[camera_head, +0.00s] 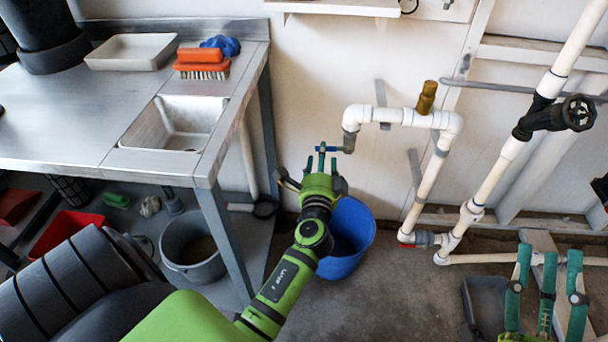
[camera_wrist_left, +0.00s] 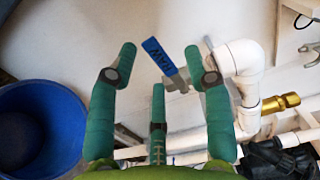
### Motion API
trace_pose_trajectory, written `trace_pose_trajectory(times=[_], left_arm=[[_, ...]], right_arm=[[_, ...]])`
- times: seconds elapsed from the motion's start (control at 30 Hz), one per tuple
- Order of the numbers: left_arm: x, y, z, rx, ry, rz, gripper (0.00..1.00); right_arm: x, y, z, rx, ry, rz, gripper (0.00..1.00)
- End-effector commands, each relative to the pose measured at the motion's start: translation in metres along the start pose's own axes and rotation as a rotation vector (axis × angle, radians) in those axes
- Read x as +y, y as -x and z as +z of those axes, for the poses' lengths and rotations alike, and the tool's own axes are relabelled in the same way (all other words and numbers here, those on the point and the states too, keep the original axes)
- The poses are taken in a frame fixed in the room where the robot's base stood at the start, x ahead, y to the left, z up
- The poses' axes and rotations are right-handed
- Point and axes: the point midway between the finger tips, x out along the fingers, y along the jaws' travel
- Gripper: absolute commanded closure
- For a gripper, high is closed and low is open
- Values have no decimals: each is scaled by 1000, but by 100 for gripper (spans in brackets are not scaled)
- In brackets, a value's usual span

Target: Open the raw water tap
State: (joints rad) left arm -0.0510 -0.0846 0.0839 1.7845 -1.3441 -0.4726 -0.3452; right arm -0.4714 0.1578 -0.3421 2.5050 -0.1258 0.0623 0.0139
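The raw water tap has a blue lever marked RAW (camera_wrist_left: 160,57), seen in the left wrist view near the end of white piping. In the head view the tap (camera_head: 348,141) is at the pipe's left end, partly hidden by my fingers. My left gripper (camera_head: 322,157) is just left of and below it. In the left wrist view its three teal fingers (camera_wrist_left: 158,72) are spread, with the lever showing between the upper two tips; contact cannot be told. My right gripper (camera_head: 547,265) is at the lower right of the head view, fingers apart and empty.
A blue bucket (camera_head: 347,240) stands on the floor below the tap. White pipes (camera_head: 425,185) and a black-handled valve (camera_head: 560,115) are on the right. A metal sink bench (camera_head: 90,125) stands on the left, with a grey bucket (camera_head: 190,255) beneath.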

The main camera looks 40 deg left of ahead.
Motion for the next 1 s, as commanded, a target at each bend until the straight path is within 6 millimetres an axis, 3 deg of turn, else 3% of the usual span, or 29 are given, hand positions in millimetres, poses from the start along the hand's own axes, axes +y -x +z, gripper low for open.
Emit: trace_pose_trajectory(times=[0.13,0.17,0.57,1.0], left_arm=[[2,31,1,-1,2,4,50],[7,29,-1,8,16,25,50],[84,50,-17,67,200,273,50],[161,92,-22,62,378,543,50]], right_arm=[[0,1,1,0,0,0,60],[0,-1,-2,0,0,0,60],[2,-10,-17,0,0,0,60],[3,-18,-32,0,0,0,60]])
